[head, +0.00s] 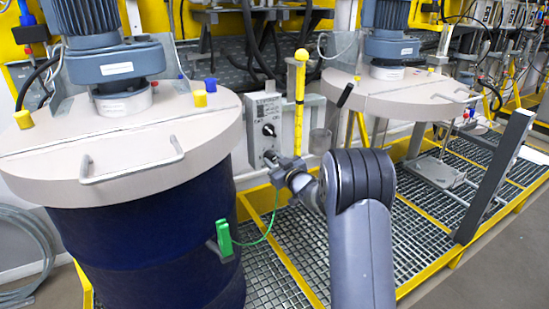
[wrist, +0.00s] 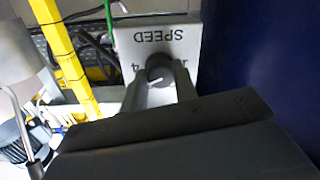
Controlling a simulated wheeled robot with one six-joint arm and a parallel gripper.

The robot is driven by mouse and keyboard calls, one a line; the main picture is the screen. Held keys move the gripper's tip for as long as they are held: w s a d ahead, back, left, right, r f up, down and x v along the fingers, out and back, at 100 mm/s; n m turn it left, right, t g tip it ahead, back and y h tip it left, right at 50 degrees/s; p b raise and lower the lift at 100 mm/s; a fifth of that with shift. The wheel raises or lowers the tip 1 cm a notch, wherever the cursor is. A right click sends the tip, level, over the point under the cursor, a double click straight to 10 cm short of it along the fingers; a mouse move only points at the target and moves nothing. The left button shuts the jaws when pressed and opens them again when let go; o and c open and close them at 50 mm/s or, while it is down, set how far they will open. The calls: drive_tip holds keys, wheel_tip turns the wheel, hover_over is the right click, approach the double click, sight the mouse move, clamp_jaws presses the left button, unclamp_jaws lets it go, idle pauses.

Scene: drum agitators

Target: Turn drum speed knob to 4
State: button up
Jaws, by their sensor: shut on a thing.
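The grey control box (head: 263,112) stands between the two drums, with a black knob (head: 268,130) on its upper face. My gripper (head: 272,160) is at the lower part of this box. In the wrist view the plate reading SPEED (wrist: 180,38) appears upside down. Below the word is the dark round speed knob (wrist: 159,67), with a short white mark on it. My gripper's fingers (wrist: 160,85) are on both sides of the knob, shut on it. A 4 (wrist: 137,71) shows just left of the knob; the other scale figures are mostly hidden by the fingers.
A large blue drum (head: 150,245) with a pale lid (head: 130,145) and motor stands close on the left. A yellow post (head: 300,95) rises beside the box. A second lidded agitator (head: 395,93) stands right. Yellow-edged grating (head: 275,280) lies below; a green clamp (head: 224,238) hangs on the drum.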

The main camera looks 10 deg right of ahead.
drive_tip(key=shift+f+m+p, duration=0.1)
drive_tip(key=shift+m+p, duration=0.55)
drive_tip(key=shift+m, duration=1.65)
drive_tip(key=o, duration=1)
drive_tip(key=shift+c, duration=0.2)
drive_tip(key=b+v, duration=0.1)
drive_tip(key=v, duration=0.9)
drive_tip(key=shift+s+d, duration=0.15)
drive_tip(key=shift+s, duration=0.25)
